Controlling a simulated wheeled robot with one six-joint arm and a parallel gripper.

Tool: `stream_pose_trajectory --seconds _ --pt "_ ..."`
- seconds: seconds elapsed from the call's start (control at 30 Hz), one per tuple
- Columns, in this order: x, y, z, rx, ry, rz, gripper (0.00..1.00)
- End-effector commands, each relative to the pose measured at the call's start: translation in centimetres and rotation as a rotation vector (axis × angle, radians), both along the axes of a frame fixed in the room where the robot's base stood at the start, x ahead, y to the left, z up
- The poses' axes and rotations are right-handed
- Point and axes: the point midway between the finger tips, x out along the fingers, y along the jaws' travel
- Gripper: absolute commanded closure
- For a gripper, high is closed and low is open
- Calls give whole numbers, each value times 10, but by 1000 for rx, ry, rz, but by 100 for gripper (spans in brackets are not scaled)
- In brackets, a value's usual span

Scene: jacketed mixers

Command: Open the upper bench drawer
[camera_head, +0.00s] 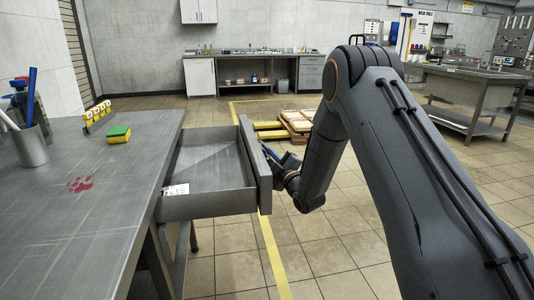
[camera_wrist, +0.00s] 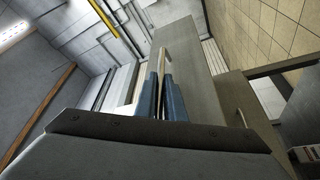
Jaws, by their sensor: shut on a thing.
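The upper bench drawer (camera_head: 212,204) stands pulled well out from the right side of the grey metal bench (camera_head: 70,215) in the head view. Its inside shows, mostly bare, with a small white label (camera_head: 175,190) near its bench-side corner. My gripper (camera_head: 269,153) is at the outer face of the drawer front, partly hidden by the front and my arm. In the wrist view the blue fingers of my gripper (camera_wrist: 161,88) are shut on the drawer's bar handle (camera_wrist: 164,60). The drawer front (camera_wrist: 190,45) lies just beyond the fingers.
A lower front with its own handle (camera_wrist: 241,118) shows in the wrist view. On the bench are a yellow-green sponge (camera_head: 119,134), a yellow rack (camera_head: 98,115) and a pen cup (camera_head: 30,146). A pallet (camera_head: 296,122) lies beyond the drawer.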

Motion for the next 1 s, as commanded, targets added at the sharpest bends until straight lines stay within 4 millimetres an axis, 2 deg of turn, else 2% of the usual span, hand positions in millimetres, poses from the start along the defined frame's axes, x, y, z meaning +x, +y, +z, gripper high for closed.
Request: stream_pose_trajectory --seconds 0.07,0.1,0.13,0.17,0.53,0.8,1.0 --pt "1 0 1 0 -2 0 100" --pt "1 0 1 0 -2 0 89" --pt "1 -1 1 0 -2 0 84" --pt "1 -1 1 0 -2 0 83" --pt "-6 -5 -1 0 0 -2 83" --pt "-42 -26 -10 0 2 -3 83" --pt "-62 -36 -15 0 0 -1 83"
